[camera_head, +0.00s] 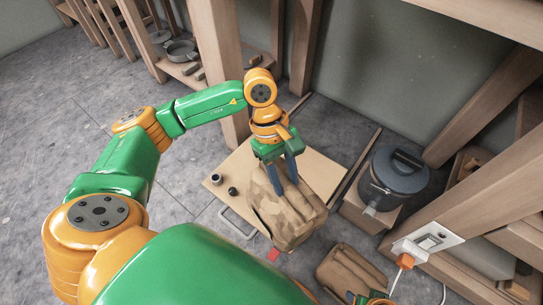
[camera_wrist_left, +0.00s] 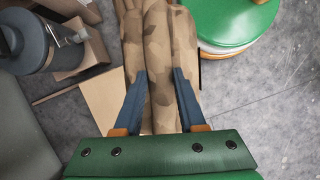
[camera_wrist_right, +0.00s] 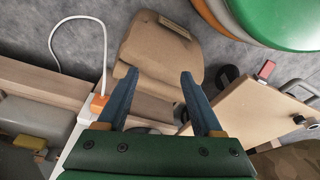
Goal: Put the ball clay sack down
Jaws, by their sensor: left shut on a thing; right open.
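The sack with camouflage-like brown patches, taken as the ball clay sack (camera_head: 287,218), hangs from my left gripper (camera_head: 284,182). The fingers are shut on its upper part; in the left wrist view the sack (camera_wrist_left: 158,40) runs up between them. It overlaps the front right part of a flat pale wooden board (camera_head: 222,172); I cannot tell whether it touches the board. My right gripper (camera_wrist_right: 159,76) is open and empty, its fingers pointing toward a plain tan bag (camera_wrist_right: 165,50) with a handle. Only a bit of that gripper shows at the head view's bottom edge.
A grey lidded bucket (camera_head: 393,172) stands on a wooden block at right. A white socket plate (camera_head: 428,240) with an orange plug is on a beam at lower right. Grey floor (camera_head: 185,190) is clear left of the board.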

